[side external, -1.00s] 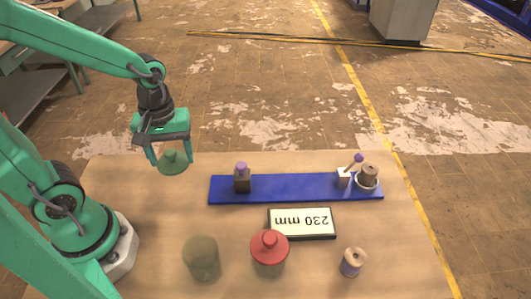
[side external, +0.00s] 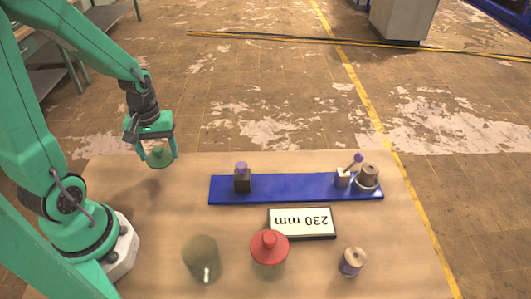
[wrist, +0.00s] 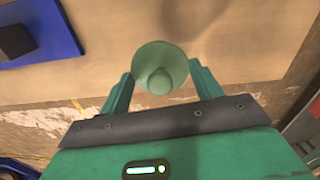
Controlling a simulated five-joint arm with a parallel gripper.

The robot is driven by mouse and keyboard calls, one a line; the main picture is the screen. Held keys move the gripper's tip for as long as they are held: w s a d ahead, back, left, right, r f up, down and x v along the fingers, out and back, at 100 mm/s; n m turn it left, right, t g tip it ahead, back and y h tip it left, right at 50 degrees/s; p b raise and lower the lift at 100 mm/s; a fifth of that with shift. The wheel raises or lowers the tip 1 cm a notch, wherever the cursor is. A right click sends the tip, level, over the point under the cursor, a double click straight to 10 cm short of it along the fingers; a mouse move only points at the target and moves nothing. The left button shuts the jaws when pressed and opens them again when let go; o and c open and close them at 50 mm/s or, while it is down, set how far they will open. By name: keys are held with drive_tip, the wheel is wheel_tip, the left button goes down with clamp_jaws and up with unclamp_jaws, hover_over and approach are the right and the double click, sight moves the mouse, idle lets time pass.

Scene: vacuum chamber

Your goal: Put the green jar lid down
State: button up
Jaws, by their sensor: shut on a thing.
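My gripper (side external: 158,158) is shut on the green jar lid (side external: 159,155) and holds it near the far left edge of the table. In the wrist view the round lid (wrist: 160,56) with its knob sits between my two fingers. How high it hangs is hard to tell. An olive-green jar (side external: 200,255) stands at the front of the table, well apart from the lid. A pale streak shows on its front.
A red-lidded jar (side external: 269,260) and a spool (side external: 352,262) stand at the front. A display reading 230 mm (side external: 302,223) lies before a blue rail (side external: 290,189) with small fixtures. Bare table (side external: 165,215) lies left of the rail.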

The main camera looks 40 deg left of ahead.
sight(163, 170)
drive_tip(key=shift+w+a+f, duration=0.1)
drive_tip(key=shift+a+f, duration=0.2)
drive_tip(key=shift+a, duration=0.2)
drive_tip(key=shift+w+a+f, duration=0.1)
drive_tip(key=shift+a+f, duration=0.15)
drive_tip(key=shift+a, duration=0.2)
drive_tip(key=shift+s+f, duration=0.1)
drive_tip(key=shift+f, duration=1.9)
drive_tip(key=shift+f, duration=0.15)
drive_tip(key=o, duration=1)
drive_tip(key=shift+c, duration=0.2)
drive_tip(key=shift+r, duration=6.2)
